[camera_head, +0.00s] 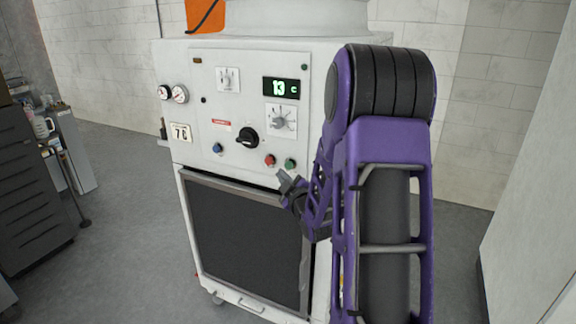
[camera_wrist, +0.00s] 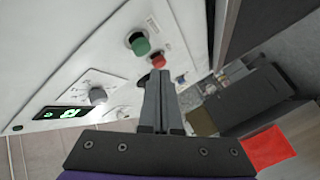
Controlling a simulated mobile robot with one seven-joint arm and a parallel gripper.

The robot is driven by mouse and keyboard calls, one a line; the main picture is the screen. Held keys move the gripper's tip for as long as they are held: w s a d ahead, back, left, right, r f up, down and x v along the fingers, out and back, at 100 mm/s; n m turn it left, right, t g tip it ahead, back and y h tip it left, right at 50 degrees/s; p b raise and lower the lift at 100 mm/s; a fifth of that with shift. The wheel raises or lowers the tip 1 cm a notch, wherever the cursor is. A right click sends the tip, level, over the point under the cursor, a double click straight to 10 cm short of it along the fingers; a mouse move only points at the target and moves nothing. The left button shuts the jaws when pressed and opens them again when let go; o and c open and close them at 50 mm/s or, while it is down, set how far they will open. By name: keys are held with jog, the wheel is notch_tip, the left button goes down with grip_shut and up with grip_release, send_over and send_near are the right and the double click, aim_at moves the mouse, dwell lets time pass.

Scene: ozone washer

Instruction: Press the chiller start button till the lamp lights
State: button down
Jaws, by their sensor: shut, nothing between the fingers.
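The chiller (camera_head: 177,62) is a white cabinet with a control panel. A green button (camera_head: 290,163) sits low on the panel, right of a red button (camera_head: 269,160); a blue button (camera_head: 217,148) is further left. No start label is readable. A small dark green round fitting (camera_head: 304,67), possibly a lamp, is at the panel's top right and shows no glow. My gripper (camera_head: 283,177) is shut and empty, just below the green and red buttons. In the wrist view, the green button (camera_wrist: 139,43) and red button (camera_wrist: 158,61) lie beyond the fingertips (camera_wrist: 160,74), with no visible contact.
A dark grille (camera_head: 245,240) lies below. A grey drawer cabinet (camera_head: 30,190) stands left, with open floor between. A pale wall is at right.

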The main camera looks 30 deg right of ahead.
jog(key=shift+w+d+f, duration=0.1)
jog(key=shift+w+d, duration=0.4)
jog(key=shift+d, duration=0.15)
dwell(1.7)
jog(key=shift+w+d+b, duration=0.25)
jog(key=shift+d+b, duration=0.05)
jog(key=shift+w+d, duration=0.25)
jog(key=shift+d, duration=0.15)
dwell(0.6)
dwell(0.4)
jog(key=shift+s+a, duration=0.55)
jog(key=shift+a, duration=0.15)
jog(key=shift+s+a, duration=0.75)
jog(key=shift+a, duration=0.25)
jog(key=shift+s+a, duration=0.75)
jog(key=shift+a, duration=0.25)
